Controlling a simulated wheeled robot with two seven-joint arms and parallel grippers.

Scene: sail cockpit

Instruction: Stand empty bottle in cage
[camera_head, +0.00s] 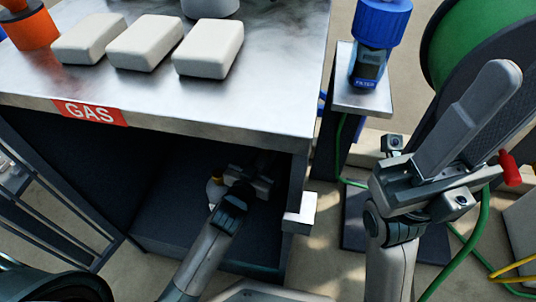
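A dark open compartment (165,215) lies under the metal-topped counter, below a red GAS sign (90,113); it seems to be the cage. My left gripper (254,180) is inside its shadowed right part. A small pale, yellowish rounded thing (215,188) shows just left of that gripper; it may be part of the bottle, but most of it is hidden. I cannot tell whether the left fingers hold it. My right gripper (478,118) is raised at the right, outside the compartment, with its large grey fingers pointing up; no bottle shows in it.
Three white blocks (145,43) and an orange object (30,25) rest on the counter (270,95). A blue filter unit (370,60) stands on a narrow post to its right. A green hose reel (455,40) and loose hoses crowd the right side near my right arm.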

